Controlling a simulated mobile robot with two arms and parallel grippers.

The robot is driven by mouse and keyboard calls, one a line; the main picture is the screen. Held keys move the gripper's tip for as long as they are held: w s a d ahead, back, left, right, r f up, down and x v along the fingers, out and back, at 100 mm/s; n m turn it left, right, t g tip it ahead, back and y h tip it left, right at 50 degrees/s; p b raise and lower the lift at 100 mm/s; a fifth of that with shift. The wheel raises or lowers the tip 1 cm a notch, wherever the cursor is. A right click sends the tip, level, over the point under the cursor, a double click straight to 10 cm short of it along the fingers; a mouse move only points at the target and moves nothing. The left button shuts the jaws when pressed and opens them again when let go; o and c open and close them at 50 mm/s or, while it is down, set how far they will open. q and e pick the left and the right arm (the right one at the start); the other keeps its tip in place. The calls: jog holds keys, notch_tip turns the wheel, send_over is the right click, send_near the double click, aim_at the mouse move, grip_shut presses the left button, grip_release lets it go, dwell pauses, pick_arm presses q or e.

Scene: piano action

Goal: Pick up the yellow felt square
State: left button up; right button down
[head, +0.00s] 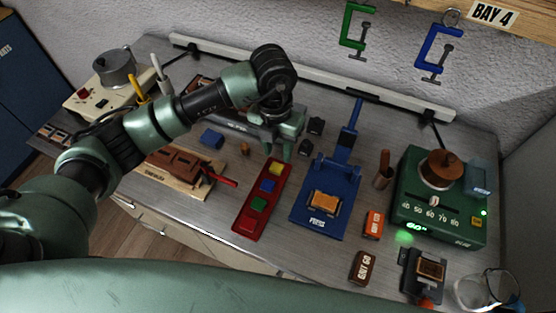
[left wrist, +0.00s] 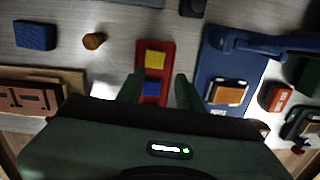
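The yellow felt square (head: 276,168) lies at the far end of a narrow red tray (head: 243,223), with a blue square (head: 268,186) and a green square (head: 259,204) in line behind it, nearer to me. My left gripper (head: 287,149) hangs over the far end of the tray, close to the yellow square. In the left wrist view the yellow square (left wrist: 155,59) is uncovered, and the blue square (left wrist: 152,89) shows between the two spread fingers (left wrist: 159,88). The left gripper is open and empty. My right gripper is in neither view.
A blue press (head: 318,220) with an orange-brown block stands right of the tray. A blue block (head: 211,138) and a brown wooden part (head: 180,166) lie to the left. Bare bench shows around the tray.

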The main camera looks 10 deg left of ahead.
aim_at(276, 168)
pick_arm(q)
jog(key=shift+w+a+f, duration=0.1)
jog(key=shift+w+a, duration=0.05)
jog(key=shift+a, duration=0.3)
jog(key=shift+f+y+p, duration=0.3)
jog(key=shift+f, duration=0.1)
notch_tip(276, 168, down, 5)
jog(key=p, duration=0.2)
jog(key=shift+d+f+p, duration=0.15)
jog(key=shift+f+p, duration=0.05)
jog(key=shift+p, duration=0.2)
jog(key=shift+f, duration=0.6)
grip_shut()
